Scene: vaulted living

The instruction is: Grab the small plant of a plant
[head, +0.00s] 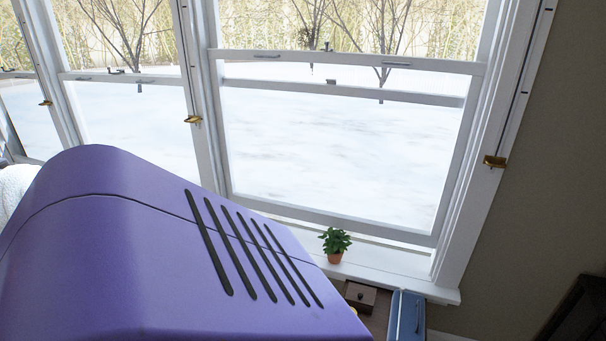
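A small plant (335,240) with dark green leaves stands upright in a little terracotta-coloured pot (334,258). It sits on the white window sill (385,264) below the right window, in the lower middle of the head view. Its leaves and most of the pot are in clear sight. Neither of my grippers shows in this view, so I cannot see where they are relative to the plant.
Below the sill are a small brown box (361,296) and a blue object (407,315). The window frame (452,180) rises behind the plant. A beige wall (550,150) is at the right. A large purple surface close to the camera blocks the lower left.

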